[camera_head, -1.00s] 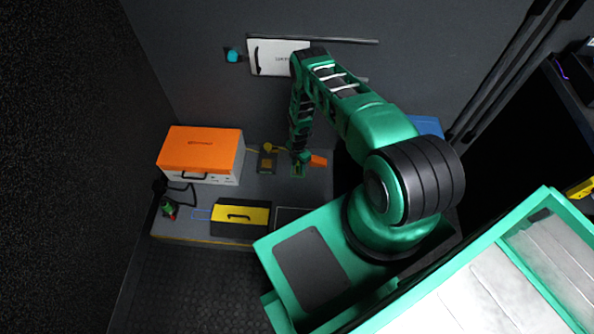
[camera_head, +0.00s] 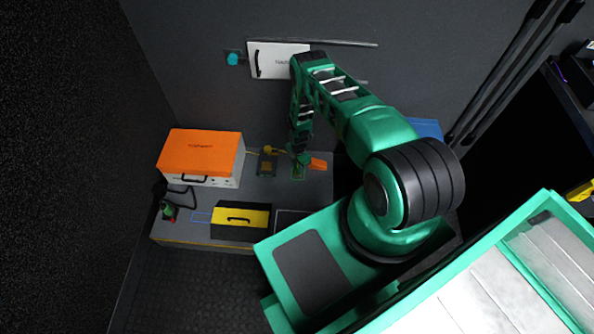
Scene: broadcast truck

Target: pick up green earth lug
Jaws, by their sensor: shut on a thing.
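My gripper (camera_head: 301,163) hangs at the end of my green arm over the right part of the grey bench. It is shut on a small green thing (camera_head: 299,172), which I take to be the green earth lug. The lug is tiny in this view and mostly hidden by the fingers, so its shape and any gap between it and the bench are unclear. An orange piece (camera_head: 319,164) lies just right of the gripper.
An orange and white case (camera_head: 200,155) stands at the bench's back left. A black and yellow box (camera_head: 240,220) is at the front. A dark block with a yellow top (camera_head: 267,165) sits left of the gripper. A white panel (camera_head: 270,61) is on the wall.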

